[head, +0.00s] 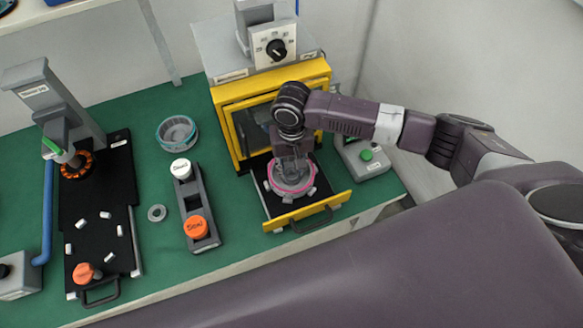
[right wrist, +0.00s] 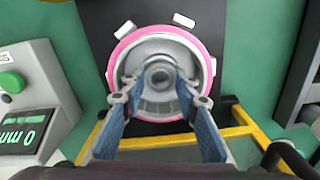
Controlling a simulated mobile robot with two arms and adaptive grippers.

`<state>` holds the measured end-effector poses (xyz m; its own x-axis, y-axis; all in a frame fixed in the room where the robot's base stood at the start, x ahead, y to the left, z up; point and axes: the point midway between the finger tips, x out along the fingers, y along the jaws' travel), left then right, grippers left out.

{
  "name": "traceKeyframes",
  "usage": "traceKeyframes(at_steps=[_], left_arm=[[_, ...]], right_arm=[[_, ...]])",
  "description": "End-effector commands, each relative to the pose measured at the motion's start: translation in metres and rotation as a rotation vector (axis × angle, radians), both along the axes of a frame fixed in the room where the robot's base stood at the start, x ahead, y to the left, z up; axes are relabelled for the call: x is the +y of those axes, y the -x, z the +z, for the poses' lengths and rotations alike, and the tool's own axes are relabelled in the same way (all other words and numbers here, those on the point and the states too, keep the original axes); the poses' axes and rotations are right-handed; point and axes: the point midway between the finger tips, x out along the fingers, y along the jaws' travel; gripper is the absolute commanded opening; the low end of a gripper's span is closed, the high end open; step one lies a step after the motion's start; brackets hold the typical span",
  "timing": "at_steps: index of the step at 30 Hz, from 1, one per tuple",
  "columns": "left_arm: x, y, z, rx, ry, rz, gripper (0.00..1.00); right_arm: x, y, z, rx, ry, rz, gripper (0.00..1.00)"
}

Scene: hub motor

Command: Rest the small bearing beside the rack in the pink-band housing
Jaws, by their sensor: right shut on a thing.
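The pink-band housing (head: 290,177) sits in the open drawer of the yellow machine. It also shows in the right wrist view (right wrist: 207,62), with the pink band around its rim. My right gripper (head: 291,158) is directly over its centre, pointing down. Another small grey ring (head: 157,213) lies flat on the green table, left of the rack (head: 207,240). My left gripper is not in view.
The yellow machine (head: 228,131) stands behind the drawer (head: 328,201). A green-button box (head: 362,155) is close on its right. A teal-band housing (head: 177,131) stands back left. A black plate (head: 95,215) with several white pieces lies far left. Green table is free around the loose ring.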

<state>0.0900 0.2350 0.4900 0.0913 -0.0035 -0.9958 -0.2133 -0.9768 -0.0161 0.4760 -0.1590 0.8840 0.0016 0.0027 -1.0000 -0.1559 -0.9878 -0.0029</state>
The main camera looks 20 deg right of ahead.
Motion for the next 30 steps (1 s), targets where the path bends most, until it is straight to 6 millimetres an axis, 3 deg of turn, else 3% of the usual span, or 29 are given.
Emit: traceKeyframes(at_steps=[30], left_arm=[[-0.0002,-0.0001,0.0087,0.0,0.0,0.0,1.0]], right_arm=[[0.0001,0.0008,-0.0026,0.002,0.0,0.0,0.0]])
